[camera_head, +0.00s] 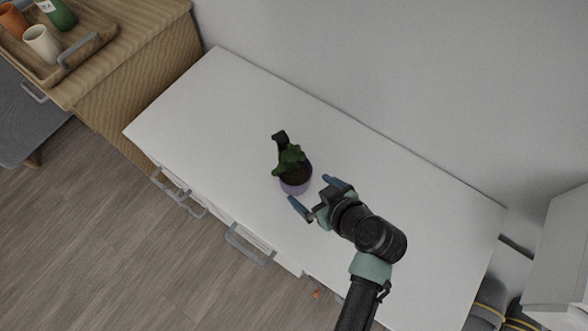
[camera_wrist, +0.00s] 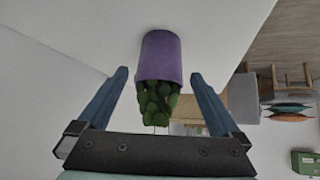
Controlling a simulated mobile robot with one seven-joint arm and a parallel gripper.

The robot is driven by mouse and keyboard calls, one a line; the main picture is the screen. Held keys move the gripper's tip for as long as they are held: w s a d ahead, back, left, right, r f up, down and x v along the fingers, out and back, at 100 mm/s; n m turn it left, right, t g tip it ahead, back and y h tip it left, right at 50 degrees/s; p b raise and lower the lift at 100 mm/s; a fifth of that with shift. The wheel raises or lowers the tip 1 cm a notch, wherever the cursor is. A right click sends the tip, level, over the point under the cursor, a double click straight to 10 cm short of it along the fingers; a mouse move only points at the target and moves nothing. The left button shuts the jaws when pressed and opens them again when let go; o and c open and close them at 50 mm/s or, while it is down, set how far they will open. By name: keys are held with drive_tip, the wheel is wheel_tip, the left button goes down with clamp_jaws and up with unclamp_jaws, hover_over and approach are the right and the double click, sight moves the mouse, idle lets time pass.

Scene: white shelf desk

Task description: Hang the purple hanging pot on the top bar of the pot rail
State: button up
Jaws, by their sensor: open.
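The purple hanging pot (camera_head: 297,187) stands on the white desk top, with a green plant in it and a dark hook part (camera_head: 280,137) at its far side. In the wrist view the purple pot (camera_wrist: 161,57) lies ahead, between and just beyond the fingertips. My gripper (camera_head: 312,193) is open and empty, its two blue fingers pointing at the pot from the lower right; it also shows in the wrist view (camera_wrist: 158,76). I cannot make out a pot rail in either view.
The white desk (camera_head: 400,190) is otherwise bare. Its front has grey drawer handles (camera_head: 250,247). A wooden cabinet at the upper left bears a tray (camera_head: 75,62) with cups and a green bottle. A grey wall runs behind the desk.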

sight(304, 186)
drive_tip(key=b+x, duration=0.1)
drive_tip(key=x, duration=0.3)
drive_tip(key=shift+f, duration=0.1)
drive_tip(key=shift+w+r+b+x, duration=0.15)
drive_tip(key=shift+b+x, duration=0.5)
drive_tip(key=shift+x, duration=0.75)
drive_tip(key=shift+w+r+b+x, duration=0.1)
drive_tip(key=shift+b+x, duration=0.55)
drive_tip(key=shift+x, duration=0.7)
drive_tip(key=shift+a, duration=0.15)
drive_tip(key=shift+r, duration=0.1)
clamp_jaws()
